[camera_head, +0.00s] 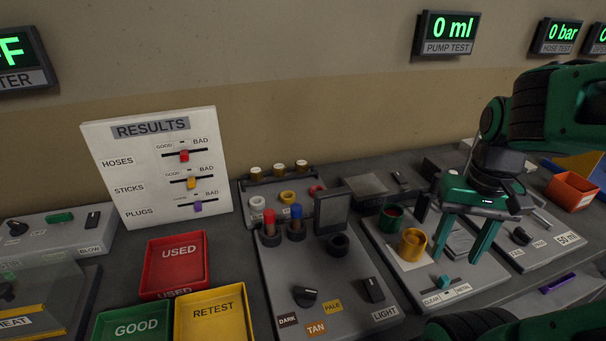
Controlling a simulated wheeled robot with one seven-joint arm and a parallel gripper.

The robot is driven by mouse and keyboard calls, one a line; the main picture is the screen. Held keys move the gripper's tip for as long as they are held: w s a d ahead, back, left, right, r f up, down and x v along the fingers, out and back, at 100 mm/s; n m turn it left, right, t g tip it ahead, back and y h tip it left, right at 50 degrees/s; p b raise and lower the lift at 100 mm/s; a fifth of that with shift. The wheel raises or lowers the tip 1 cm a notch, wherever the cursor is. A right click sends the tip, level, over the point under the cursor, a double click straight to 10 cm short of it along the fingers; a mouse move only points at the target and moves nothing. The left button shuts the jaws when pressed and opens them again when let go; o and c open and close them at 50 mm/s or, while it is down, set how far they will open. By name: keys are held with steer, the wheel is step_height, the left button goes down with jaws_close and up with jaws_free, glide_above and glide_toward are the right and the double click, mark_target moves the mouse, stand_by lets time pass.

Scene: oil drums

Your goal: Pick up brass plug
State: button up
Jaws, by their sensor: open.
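A gold-coloured, round, hollow-topped piece (412,244), which looks like the brass plug, stands upright on the light test panel (404,268) right of centre. A dark green ring-like piece (391,217) is just behind and left of it. My gripper (456,260) is above the right part of this panel, its two green fingers pointing down and spread apart with nothing between them. The left fingertip is to the right of the gold piece and looks apart from it. The fingers' height above the panel is hard to tell.
A panel with red and blue-topped sticks (283,222) and dark knobs is left of the gold piece. Red USED (176,262), yellow RETEST (212,310) and green GOOD (135,322) trays are further left. An orange bin (570,190) is at right.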

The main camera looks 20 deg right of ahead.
steer(key=shift+o, duration=0.5)
steer(key=w+r+n, duration=0.1)
steer(key=r, duration=0.1)
step_height(320, 180, up, 4)
steer(key=n+t+y, duration=0.2)
steer(key=n+y, duration=0.2)
steer(key=n, duration=1.3)
glide_above(301, 162)
steer(key=s+d, duration=0.3)
steer(key=d, duration=0.1)
steer(key=shift+t, duration=0.3)
steer(key=x, duration=1)
steer(key=shift+w+f, duration=0.15)
steer(key=shift+w, duration=0.2)
jaws_close()
